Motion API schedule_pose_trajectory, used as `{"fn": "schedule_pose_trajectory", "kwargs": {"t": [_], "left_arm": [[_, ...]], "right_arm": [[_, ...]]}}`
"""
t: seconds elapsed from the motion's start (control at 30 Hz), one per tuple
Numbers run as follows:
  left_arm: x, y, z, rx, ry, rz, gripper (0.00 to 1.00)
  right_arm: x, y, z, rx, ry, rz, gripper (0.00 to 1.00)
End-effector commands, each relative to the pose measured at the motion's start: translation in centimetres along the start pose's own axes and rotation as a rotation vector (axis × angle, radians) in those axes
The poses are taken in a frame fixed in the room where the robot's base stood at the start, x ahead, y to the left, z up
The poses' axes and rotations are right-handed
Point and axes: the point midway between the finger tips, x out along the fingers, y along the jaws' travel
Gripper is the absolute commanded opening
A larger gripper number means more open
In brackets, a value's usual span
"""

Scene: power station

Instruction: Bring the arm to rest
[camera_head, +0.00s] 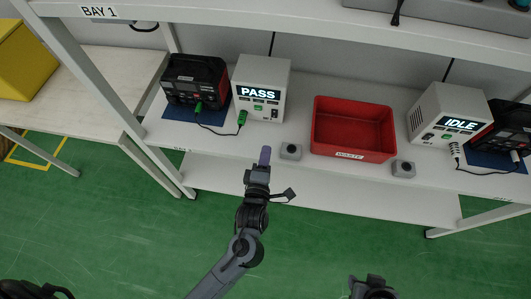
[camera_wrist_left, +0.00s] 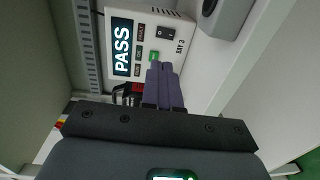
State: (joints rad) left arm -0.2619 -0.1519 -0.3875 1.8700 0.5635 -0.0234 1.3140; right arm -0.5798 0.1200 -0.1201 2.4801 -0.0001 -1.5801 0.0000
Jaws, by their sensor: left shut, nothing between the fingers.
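My left gripper (camera_head: 264,157) has purple fingers, which are shut with nothing between them. In the head view it is just in front of the bench edge, left of a small grey button box (camera_head: 290,151) and below the white PASS tester (camera_head: 262,88). In the left wrist view the closed fingers (camera_wrist_left: 165,84) overlap the lower edge of the PASS tester (camera_wrist_left: 143,45); I see no clear contact. My left arm reaches up from the bottom of the head view. My right gripper cannot be made out.
A red bin (camera_head: 352,152) stands mid-bench, with a second button box (camera_head: 403,168) beside it. A black-and-red power unit (camera_head: 196,82) is cabled to the PASS tester. An IDLE tester (camera_head: 449,112) stands right. An upper shelf (camera_head: 300,22) overhangs. Green floor (camera_head: 120,235) in front is open.

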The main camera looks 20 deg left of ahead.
Motion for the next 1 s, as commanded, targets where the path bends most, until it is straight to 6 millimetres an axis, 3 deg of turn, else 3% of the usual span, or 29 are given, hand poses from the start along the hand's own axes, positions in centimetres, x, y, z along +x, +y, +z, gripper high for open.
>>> {"fn": "schedule_pose_trajectory", "kwargs": {"t": [0.47, 0.57, 0.67, 0.7, 0.8, 1.0], "left_arm": [[-0.4, -0.3, -0.1, 0.005, 0.000, -0.014, 0.00], [-1.4, -1.1, -1.4, 0.034, 0.005, -0.043, 0.00], [-2.7, -0.3, -4.5, 0.072, 0.018, -0.051, 0.00], [-3.4, 0.5, -6.0, 0.096, -0.001, -0.079, 0.00], [-4.8, 0.8, -7.6, 0.229, -0.084, -0.193, 0.00], [-9.0, 1.4, -9.2, 0.675, -0.361, -0.440, 0.00]], "right_arm": [[-0.4, 0.0, -0.1, 0.000, -0.002, 0.000, 0.43], [-1.3, 0.1, -0.4, 0.000, -0.002, 0.000, 0.43], [-2.8, 0.1, -0.8, 0.000, -0.002, 0.000, 0.43], [-3.6, 0.1, -1.1, 0.000, -0.003, 0.000, 0.43], [-4.7, 0.3, -1.5, -0.001, 0.001, 0.003, 0.43], [-6.1, 0.2, -1.9, -0.001, 0.000, 0.000, 0.43]]}}
